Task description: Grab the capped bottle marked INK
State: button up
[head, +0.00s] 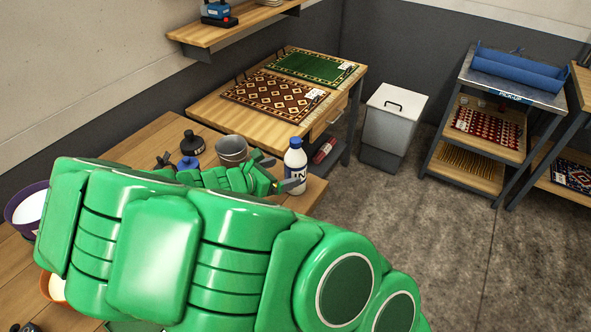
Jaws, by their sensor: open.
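A white bottle with a blue cap (295,160) stands upright near the right end of the wooden bench. Its dark label shows part of the lettering, "IN"; the rest is cut off from view. My gripper (280,173) is open at the bottle's left side, with one finger in front of its lower part and the other reaching behind or beside it. I cannot tell whether the fingers touch it. My green arm covers much of the bench.
A grey bucket (232,152), a black bottle (193,144) and a blue-topped item (188,163) stand left of the bottle, close to my wrist. Bowls sit at the far left. A second table (205,108) with two rugs is behind.

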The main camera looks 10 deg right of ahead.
aim_at(297, 169)
jog(key=shift+x, duration=3.5)
jog(key=shift+f, duration=0.2)
jog(key=c, duration=1.5)
jog(key=shift+o, duration=0.2)
jog(key=shift+r, duration=0.1)
